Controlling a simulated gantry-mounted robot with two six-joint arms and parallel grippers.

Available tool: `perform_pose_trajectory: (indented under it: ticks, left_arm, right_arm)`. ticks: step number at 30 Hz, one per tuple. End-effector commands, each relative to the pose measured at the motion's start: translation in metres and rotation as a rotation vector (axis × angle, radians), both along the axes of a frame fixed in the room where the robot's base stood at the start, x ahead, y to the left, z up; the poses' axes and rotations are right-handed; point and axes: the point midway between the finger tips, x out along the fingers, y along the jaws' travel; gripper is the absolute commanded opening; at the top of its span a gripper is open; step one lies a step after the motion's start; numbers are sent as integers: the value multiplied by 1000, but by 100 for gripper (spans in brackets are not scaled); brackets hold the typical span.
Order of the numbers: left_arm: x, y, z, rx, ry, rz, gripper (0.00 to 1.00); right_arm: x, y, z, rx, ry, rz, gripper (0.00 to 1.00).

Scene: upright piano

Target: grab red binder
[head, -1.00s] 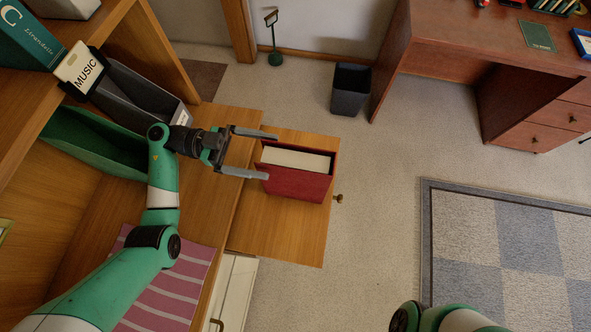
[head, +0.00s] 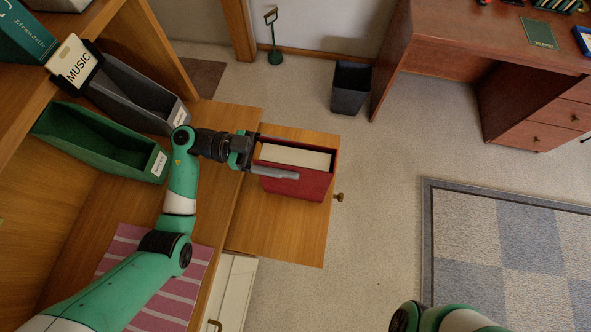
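The red binder (head: 298,185) stands on a wooden surface (head: 275,235) in the middle of the head view, its white pages facing up. My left gripper (head: 283,157) reaches it from the left. Its fingers are spread apart, one along the binder's far side and the other over its near top edge. I cannot tell whether either finger touches the binder. My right gripper is out of the frame; only part of that arm shows at the bottom.
A green magazine holder (head: 75,135) and a grey one (head: 120,85) stand at the left by a wooden shelf. A black bin (head: 350,88) is on the floor behind. A red-brown desk (head: 435,40) is at upper right. Open carpet lies right of the binder.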

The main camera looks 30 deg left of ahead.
Motion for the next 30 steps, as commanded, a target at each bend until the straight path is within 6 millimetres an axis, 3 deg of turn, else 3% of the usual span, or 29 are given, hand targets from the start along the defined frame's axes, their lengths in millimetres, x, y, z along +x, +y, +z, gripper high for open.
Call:
perform_pose_trajectory:
  ticks: [1,10,23,30]
  left_arm:
    - [0,0,0,0,0,0,51]
    - [0,0,0,0,0,0,0]
    - [0,0,3,-1,-3,0,0]
    - [0,0,19,-1,-4,0,0]
  right_arm:
    - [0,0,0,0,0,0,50]
    - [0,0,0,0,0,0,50]
    - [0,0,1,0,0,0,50]
    - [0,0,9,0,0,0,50]
